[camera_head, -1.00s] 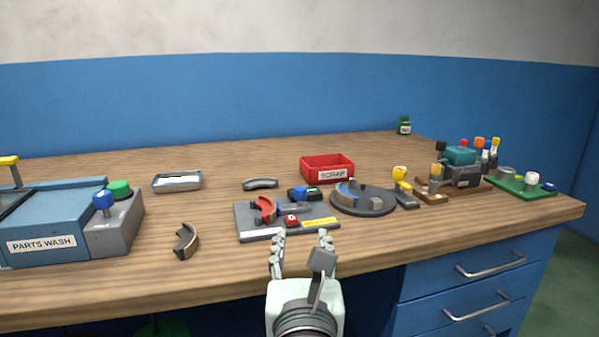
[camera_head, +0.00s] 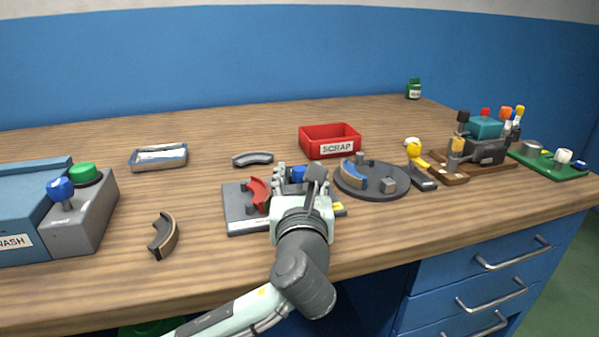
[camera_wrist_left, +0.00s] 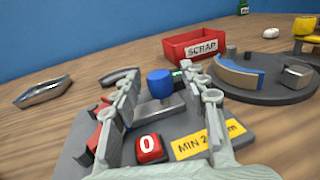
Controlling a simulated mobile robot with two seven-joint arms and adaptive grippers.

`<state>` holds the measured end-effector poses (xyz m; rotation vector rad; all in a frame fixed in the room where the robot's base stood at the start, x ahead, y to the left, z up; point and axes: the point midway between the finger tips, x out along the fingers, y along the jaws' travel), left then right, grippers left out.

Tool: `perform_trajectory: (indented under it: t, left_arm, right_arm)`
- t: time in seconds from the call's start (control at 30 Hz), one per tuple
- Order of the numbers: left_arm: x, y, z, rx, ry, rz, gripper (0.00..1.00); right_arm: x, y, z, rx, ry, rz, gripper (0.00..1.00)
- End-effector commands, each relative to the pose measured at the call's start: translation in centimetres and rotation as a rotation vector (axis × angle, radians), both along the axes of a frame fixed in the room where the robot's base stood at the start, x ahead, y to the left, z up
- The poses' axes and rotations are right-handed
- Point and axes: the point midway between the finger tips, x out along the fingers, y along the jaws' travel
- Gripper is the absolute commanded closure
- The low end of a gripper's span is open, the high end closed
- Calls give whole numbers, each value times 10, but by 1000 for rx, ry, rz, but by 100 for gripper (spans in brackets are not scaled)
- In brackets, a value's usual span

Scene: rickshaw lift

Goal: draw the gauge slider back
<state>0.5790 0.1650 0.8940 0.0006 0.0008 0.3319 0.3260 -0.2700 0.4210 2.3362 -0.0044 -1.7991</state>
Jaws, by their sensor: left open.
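The gauge is a grey plate (camera_head: 236,214) near the table's front edge, with a red curved piece (camera_head: 258,194) on its left part. Its slider has a blue knob (camera_wrist_left: 159,84) on a grey block (camera_wrist_left: 158,108). A red zero button (camera_wrist_left: 150,148) and a yellow "MIN" label (camera_wrist_left: 212,140) are nearer the wrist camera. My left gripper (camera_head: 298,175) is open over the plate. In the left wrist view the blue knob shows between its two fingers, with no clear contact. In the head view the gripper hides much of the gauge. My right gripper is out of view.
A red scrap bin (camera_head: 328,141) and a dark round fixture (camera_head: 372,190) stand behind and right of the gauge. Loose curved shoes lie behind (camera_head: 252,159) and left (camera_head: 163,236). A metal tray (camera_head: 158,157) and the parts washer (camera_head: 80,215) are further left.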

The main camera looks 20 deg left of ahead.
Motion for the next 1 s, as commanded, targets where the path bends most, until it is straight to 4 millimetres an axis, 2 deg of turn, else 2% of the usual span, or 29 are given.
perform_trajectory:
  t: [0.33, 0.7, 1.0]
  left_arm:
    - [6, 2, 1, -1, -1, 0, 56]
    - [6, 2, 0, -1, -1, 0, 100]
    - [6, 2, 0, -1, 0, 0, 100]
  right_arm:
    - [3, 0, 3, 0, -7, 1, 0]
    - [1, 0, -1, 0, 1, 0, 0]
    - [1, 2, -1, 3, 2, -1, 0]
